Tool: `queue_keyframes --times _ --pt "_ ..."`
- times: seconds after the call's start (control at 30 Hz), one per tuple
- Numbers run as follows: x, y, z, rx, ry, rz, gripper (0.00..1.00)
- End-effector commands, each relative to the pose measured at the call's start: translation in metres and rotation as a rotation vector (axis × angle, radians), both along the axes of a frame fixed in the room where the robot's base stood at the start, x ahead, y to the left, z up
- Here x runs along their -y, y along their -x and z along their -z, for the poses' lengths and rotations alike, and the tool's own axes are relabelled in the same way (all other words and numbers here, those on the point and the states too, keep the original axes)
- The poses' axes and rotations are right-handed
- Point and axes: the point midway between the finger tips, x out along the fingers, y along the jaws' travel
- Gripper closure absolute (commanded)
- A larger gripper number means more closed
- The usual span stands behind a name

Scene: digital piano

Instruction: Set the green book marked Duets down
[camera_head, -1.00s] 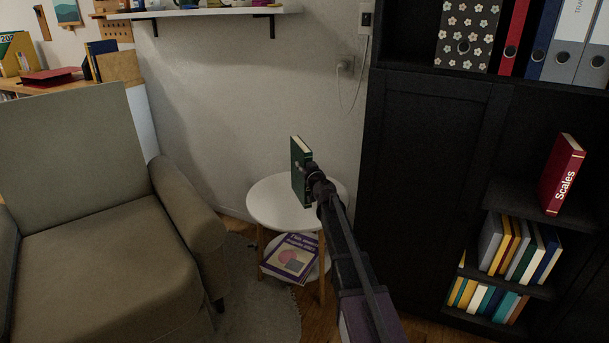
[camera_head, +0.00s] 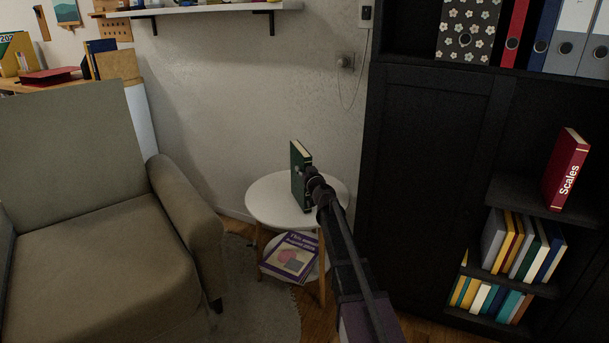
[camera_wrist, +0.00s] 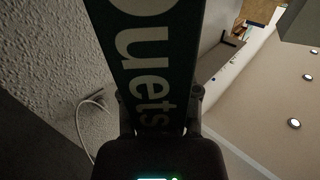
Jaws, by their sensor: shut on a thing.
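The green book marked Duets (camera_head: 299,172) is upright over the round white side table (camera_head: 268,209) in the head view. Its lower edge appears at or very near the tabletop; I cannot tell for sure whether it touches. My gripper (camera_head: 314,184) is shut on the book from the right side. In the wrist view the book's dark green spine (camera_wrist: 155,60) with the letters "uets" fills the middle, between my gripper's fingers (camera_wrist: 160,100). The jaws hide part of the book's lower right side.
A purple and white book (camera_head: 291,258) lies on the table's lower shelf. A beige armchair (camera_head: 100,235) stands left, a black bookcase (camera_head: 430,180) right, with a red Scales book (camera_head: 567,170) on its shelf. The white tabletop is otherwise clear.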

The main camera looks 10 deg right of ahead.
Motion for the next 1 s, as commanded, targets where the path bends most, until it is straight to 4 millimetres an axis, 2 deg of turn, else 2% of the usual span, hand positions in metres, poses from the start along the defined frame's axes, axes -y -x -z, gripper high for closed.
queue_keyframes --times 0.5,0.53,0.6,0.63,1.0 --pt "-0.0002 0.0000 0.0051 0.000 0.000 0.000 1.00" --pt "-0.0002 -0.0001 0.0040 0.000 0.000 0.000 0.49" --pt "-0.0003 -0.0001 0.0037 0.000 0.000 0.000 0.28" --pt "-0.0003 -0.0001 0.0037 0.000 0.000 0.000 0.23" --pt "-0.0002 -0.0001 0.0035 0.000 0.000 0.000 0.23"
